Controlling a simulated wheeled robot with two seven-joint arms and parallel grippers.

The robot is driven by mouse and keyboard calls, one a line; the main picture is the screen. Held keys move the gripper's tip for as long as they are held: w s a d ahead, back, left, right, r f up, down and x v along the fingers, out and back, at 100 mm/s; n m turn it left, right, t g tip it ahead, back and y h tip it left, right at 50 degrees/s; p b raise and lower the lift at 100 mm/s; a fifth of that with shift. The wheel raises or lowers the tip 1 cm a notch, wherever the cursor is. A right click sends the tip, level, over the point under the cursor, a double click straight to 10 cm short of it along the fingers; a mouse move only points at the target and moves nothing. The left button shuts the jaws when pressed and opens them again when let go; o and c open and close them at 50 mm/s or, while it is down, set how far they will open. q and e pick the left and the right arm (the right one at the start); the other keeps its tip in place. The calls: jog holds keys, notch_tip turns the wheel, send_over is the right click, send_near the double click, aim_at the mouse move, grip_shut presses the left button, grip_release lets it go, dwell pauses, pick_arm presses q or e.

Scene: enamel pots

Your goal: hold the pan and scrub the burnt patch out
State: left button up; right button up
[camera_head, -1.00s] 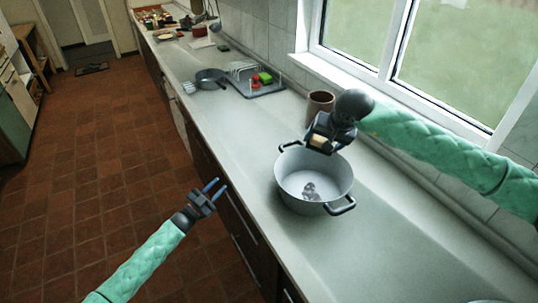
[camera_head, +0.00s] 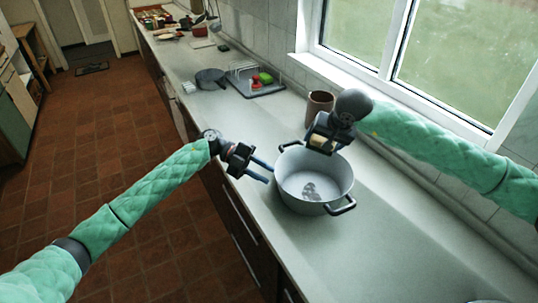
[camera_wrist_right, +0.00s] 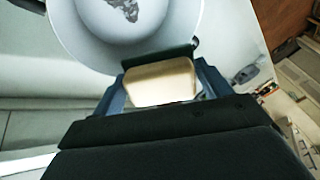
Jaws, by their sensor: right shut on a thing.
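The grey-white pan (camera_head: 330,178) stands on the counter with a dark burnt patch (camera_head: 312,191) on its inside bottom. Its near-right handle (camera_head: 342,207) is clear. My left gripper (camera_head: 267,172) is open just left of the pan's rim, its fingers pointing at the pan. Nothing shows between its fingers. My right gripper (camera_head: 318,147) is above the pan's far rim, shut on a pale scrubber with a dark green side (camera_wrist_right: 160,83). In the right wrist view the pan (camera_wrist_right: 165,32) and burnt patch (camera_wrist_right: 126,8) lie beyond the scrubber.
A brown crock (camera_head: 319,103) stands behind the pan near the window wall. Further along the counter are a dark saucepan (camera_head: 210,78) and a tray with a rack (camera_head: 262,88). The counter (camera_head: 400,255) right of the pan is clear.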

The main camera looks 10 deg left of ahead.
pick_arm(q)
jog(key=w+d+r+n+t+y, duration=0.15)
jog(key=w+t+y, duration=0.35)
jog(key=y, duration=0.7)
jog(key=f, duration=0.3)
jog(key=w+d+f, duration=0.1)
jog(key=f, duration=0.3)
jog(key=d+f, duration=0.1)
jog(key=f, duration=0.3)
jog(key=shift+w+d, duration=0.1)
jog(key=shift+w, duration=0.05)
grip_shut()
dwell(1.1)
